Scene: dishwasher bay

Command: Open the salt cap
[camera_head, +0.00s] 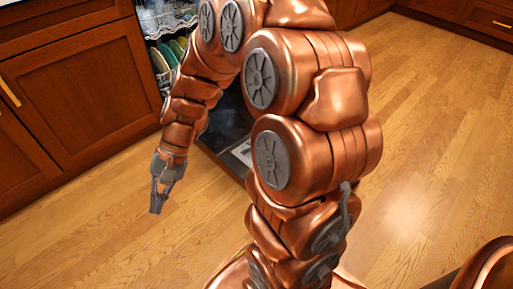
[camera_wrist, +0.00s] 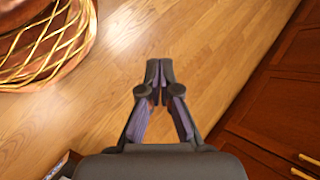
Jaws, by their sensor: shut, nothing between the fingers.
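My gripper (camera_head: 157,212) hangs fingers down over the wooden floor, left of the open dishwasher in the head view. Its fingertips (camera_wrist: 159,70) are together and empty in the wrist view. The open dishwasher shows partly behind my arm, with its dark door (camera_head: 232,125) lowered. The salt cap is not visible in either view. My arm hides much of the dishwasher's inside and door.
A dish rack (camera_head: 160,18) with several coloured plates (camera_head: 168,52) stands inside the dishwasher. A wooden cabinet (camera_head: 75,95) with a brass handle is left of it. The wooden floor (camera_head: 90,230) around my gripper is clear.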

